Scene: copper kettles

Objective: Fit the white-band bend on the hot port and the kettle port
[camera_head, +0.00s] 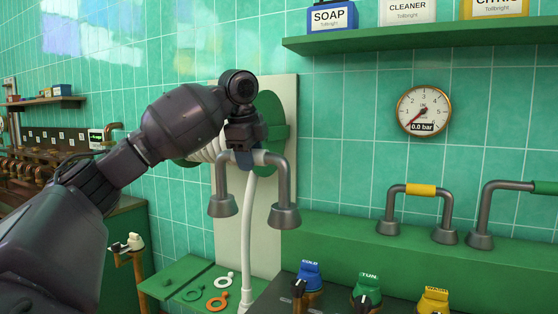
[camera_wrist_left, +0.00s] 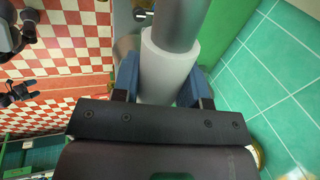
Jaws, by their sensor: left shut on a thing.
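My left gripper (camera_head: 243,152) is shut on the white-band bend (camera_head: 283,185), a grey U-shaped pipe with two flared ends pointing down. It holds the bend by its top bar, up in the air in front of the green hose reel. In the left wrist view the blue fingertips of the gripper (camera_wrist_left: 160,82) sit on both sides of the white band (camera_wrist_left: 168,62). A blue-capped valve marked COLD (camera_head: 308,273), a green-capped one (camera_head: 368,285) and a yellow-capped one (camera_head: 433,300) stand at the bottom. I cannot make out a hot port or kettle port label. My right gripper is not in view.
A yellow-band bend (camera_head: 420,190) and a green-band bend (camera_head: 490,215) stand on the green ledge (camera_head: 340,240) at right. A gauge (camera_head: 423,110) reads 0.0 bar. A white hose (camera_head: 249,230) hangs behind the held bend. Several rings lie on a green board (camera_head: 180,278).

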